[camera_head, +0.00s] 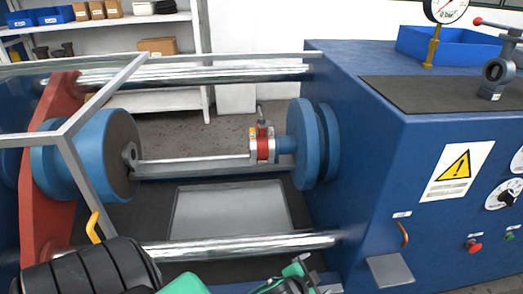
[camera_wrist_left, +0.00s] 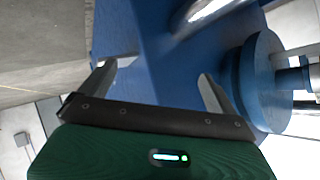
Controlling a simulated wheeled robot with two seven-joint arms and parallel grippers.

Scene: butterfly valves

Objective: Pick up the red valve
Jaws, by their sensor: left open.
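The red valve (camera_head: 262,148) is a small red body between metal rings, with a short stem on top. In the head view it sits at the end of the blue clamping disc (camera_head: 307,144) on the right side of the test machine. My left gripper (camera_head: 304,274) is low in the head view, below and in front of the valve, apart from it. In the left wrist view its two fingers (camera_wrist_left: 158,82) are spread with nothing between them. The blue disc (camera_wrist_left: 262,80) shows at the right there; the valve is not clearly seen. My right gripper is not in view.
Chrome rods (camera_head: 240,245) cross the machine in front and behind. A pale frame bar (camera_head: 105,90) and the left blue disc (camera_head: 100,150) stand at left. A grey valve (camera_head: 493,76) stands on the dark mat (camera_head: 430,95) on the blue cabinet, near a blue bin (camera_head: 450,48).

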